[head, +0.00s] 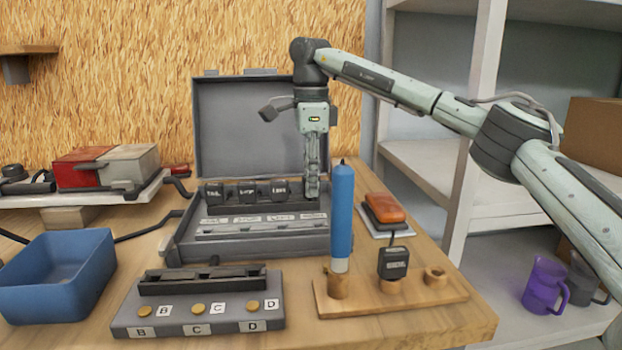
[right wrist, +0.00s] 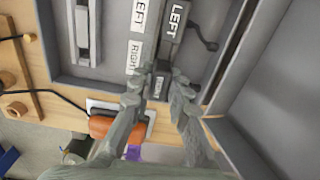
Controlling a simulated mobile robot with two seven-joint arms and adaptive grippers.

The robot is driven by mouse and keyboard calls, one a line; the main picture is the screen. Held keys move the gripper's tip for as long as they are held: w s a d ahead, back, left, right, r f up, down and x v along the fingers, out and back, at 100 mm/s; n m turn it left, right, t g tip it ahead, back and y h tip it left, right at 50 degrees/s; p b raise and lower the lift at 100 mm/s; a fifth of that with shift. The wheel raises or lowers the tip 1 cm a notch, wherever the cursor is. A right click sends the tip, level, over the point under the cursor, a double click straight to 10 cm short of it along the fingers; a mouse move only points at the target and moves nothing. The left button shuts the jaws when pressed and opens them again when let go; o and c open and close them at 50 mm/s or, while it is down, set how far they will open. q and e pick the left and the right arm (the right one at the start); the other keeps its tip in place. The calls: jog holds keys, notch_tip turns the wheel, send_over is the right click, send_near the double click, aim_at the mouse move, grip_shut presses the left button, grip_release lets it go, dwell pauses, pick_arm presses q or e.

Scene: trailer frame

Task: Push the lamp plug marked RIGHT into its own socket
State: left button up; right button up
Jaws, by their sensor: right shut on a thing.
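My right gripper (head: 312,192) points down at the right end of the plug row in the open grey case (head: 255,250). It is shut on a small dark plug with a pale label (right wrist: 159,88), mostly hidden between the fingers. The right gripper also shows in the right wrist view (right wrist: 160,97). The plug is in line with the LEFT plug (right wrist: 175,20), beside the white RIGHT label (right wrist: 133,57). Three black plugs, the last the LEFT plug (head: 280,190), stand in the row. I cannot tell how deep the held plug sits. My left gripper is not in view.
A wooden rack (head: 440,292) in front holds a blue cylinder (head: 342,215) and another black plug (head: 393,262). An orange lamp (head: 385,208) lies right of the case. A grey block with lettered buttons (head: 198,328) and a blue bin (head: 58,275) stand front left.

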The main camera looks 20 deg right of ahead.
jog(key=shift+f, duration=0.3)
jog(key=o, duration=1.2)
jog(key=shift+r, duration=0.15)
jog(key=shift+r, duration=3.4)
jog(key=shift+f, duration=3.5)
jog(key=shift+r, duration=0.15)
